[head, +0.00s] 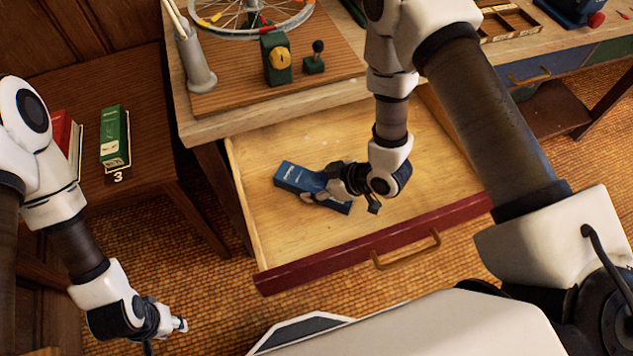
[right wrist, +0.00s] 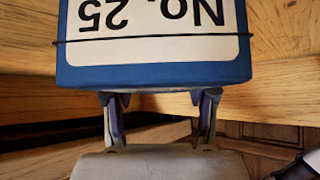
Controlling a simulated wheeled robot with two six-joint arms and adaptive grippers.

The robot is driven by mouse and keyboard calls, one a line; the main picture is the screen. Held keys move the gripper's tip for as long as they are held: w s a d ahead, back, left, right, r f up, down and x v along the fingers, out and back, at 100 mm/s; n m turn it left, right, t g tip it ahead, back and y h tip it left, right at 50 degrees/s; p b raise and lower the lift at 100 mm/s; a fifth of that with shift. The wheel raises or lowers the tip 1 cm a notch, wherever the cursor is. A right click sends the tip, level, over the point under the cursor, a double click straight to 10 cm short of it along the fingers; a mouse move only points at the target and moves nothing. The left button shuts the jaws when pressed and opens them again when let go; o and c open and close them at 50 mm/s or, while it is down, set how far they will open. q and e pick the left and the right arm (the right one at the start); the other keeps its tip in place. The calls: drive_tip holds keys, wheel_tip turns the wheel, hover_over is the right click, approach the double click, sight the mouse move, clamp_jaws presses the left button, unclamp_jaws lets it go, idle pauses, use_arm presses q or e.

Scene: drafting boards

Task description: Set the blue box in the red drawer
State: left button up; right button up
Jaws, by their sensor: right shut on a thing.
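The red drawer (head: 375,246) is pulled out and shows its bare wooden inside and a brass handle. The blue box (head: 300,178) is inside the drawer outline, left of its middle. My right gripper (head: 322,192) is shut on the box from the right and hides part of it. I cannot tell if the box touches the drawer floor. In the right wrist view the blue box (right wrist: 155,75) fills the top, its "No. 25" label upside down, with the fingers (right wrist: 160,105) at its edge. My left gripper (head: 182,324) hangs empty over the floor, its jaws too small to read.
A green box (head: 114,137) and a red box (head: 61,131) stand on a low brown table at left. A wheel stand and a yellow-dialled device (head: 278,58) sit on the bench above the drawer. A closed blue drawer (head: 530,82) is at right. The drawer's front right is empty.

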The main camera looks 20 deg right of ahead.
drive_tip(key=o, duration=1.5)
drive_tip(key=shift+f, duration=0.1)
drive_tip(key=shift+r, duration=0.25)
drive_tip(key=v, duration=0.7)
drive_tip(key=shift+s+d+r+b, duration=0.1)
drive_tip(key=shift+s+d+b, duration=0.1)
drive_tip(key=shift+b, duration=0.1)
drive_tip(key=shift+a, duration=0.1)
